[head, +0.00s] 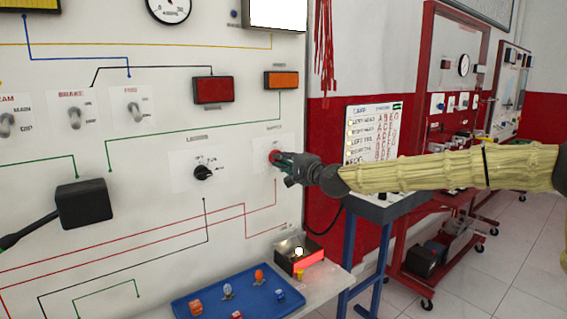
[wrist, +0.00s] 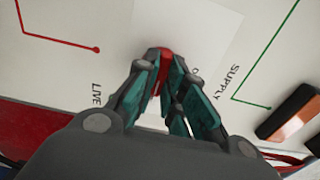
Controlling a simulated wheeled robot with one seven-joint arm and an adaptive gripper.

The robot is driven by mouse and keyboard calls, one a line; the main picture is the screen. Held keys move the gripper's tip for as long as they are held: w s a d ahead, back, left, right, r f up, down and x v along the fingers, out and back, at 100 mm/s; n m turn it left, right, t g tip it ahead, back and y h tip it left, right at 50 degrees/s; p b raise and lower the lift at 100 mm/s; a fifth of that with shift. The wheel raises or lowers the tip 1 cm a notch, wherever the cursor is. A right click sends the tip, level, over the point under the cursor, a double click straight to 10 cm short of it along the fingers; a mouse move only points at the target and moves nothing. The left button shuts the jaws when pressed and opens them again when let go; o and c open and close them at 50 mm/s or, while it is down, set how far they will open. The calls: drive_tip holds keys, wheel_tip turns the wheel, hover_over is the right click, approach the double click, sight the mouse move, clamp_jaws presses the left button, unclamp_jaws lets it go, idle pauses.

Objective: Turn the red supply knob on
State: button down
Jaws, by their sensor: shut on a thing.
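The red supply knob (head: 273,156) sits on a white plate at the right side of the white panel. My gripper (head: 281,160) reaches it from the right, with its fingers at the knob. In the wrist view the red knob (wrist: 165,62) shows between the teal finger pads of my gripper (wrist: 168,75), which is shut on it. The word SUPPLY is printed beside the knob's plate. The fingers hide much of the knob and part of its markings, so I cannot tell its exact turn position.
A black knob (head: 203,173) is left of the supply knob. Red (head: 213,90) and orange (head: 281,80) lamp blocks are above. Below, a blue tray (head: 215,300) holds small bulbs, beside a small open box (head: 297,262). A blue-legged stand (head: 385,208) is under my arm.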

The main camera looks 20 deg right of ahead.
drive_tip(key=shift+d, duration=0.1)
drive_tip(key=c, duration=1.5)
unclamp_jaws()
drive_tip(key=v, duration=1.2)
